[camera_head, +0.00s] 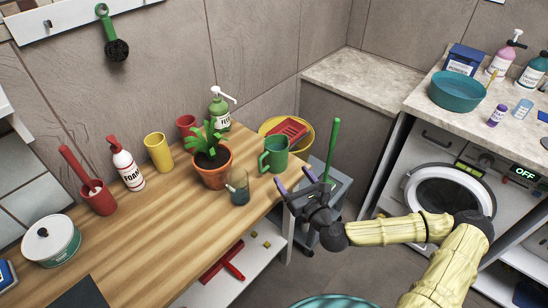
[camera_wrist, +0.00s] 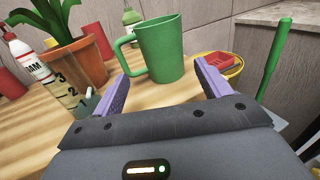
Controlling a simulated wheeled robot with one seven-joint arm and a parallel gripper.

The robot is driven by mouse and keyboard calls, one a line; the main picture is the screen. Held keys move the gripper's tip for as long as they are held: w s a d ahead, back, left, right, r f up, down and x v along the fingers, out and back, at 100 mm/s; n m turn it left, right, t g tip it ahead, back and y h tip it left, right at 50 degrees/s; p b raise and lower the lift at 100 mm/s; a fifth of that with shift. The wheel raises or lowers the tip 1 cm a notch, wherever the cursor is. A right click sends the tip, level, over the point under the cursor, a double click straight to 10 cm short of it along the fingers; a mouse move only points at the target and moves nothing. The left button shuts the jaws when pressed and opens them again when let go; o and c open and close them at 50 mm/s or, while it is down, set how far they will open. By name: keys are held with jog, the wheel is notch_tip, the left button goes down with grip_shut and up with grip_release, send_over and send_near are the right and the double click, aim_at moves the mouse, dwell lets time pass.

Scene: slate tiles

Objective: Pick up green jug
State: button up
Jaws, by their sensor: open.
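The green jug (camera_head: 277,154) stands upright near the right edge of the wooden counter, its handle on the left. In the wrist view the green jug (camera_wrist: 161,50) is straight ahead, beyond and between the two purple fingertips. My gripper (camera_head: 296,179) is open and empty, just off the counter's right edge, in front of the jug. The wrist view shows the fingers of my gripper (camera_wrist: 161,72) spread on either side of the jug's lower part.
Left of the jug are a potted plant (camera_head: 212,168) and a small see-through beaker (camera_head: 239,187). A green soap bottle (camera_head: 219,110) stands behind. A yellow bowl (camera_head: 303,144) with a red item lies to the right, near an upright green handle (camera_head: 332,147).

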aim_at(281, 161)
jog(key=x, duration=0.8)
jog(key=shift+p, duration=0.4)
jog(key=shift+a, duration=0.1)
jog(key=shift+p+x, duration=0.45)
jog(key=shift+x, duration=2.25)
jog(key=c, duration=1)
jog(key=shift+r, duration=0.1)
notch_tip(281, 161, up, 10)
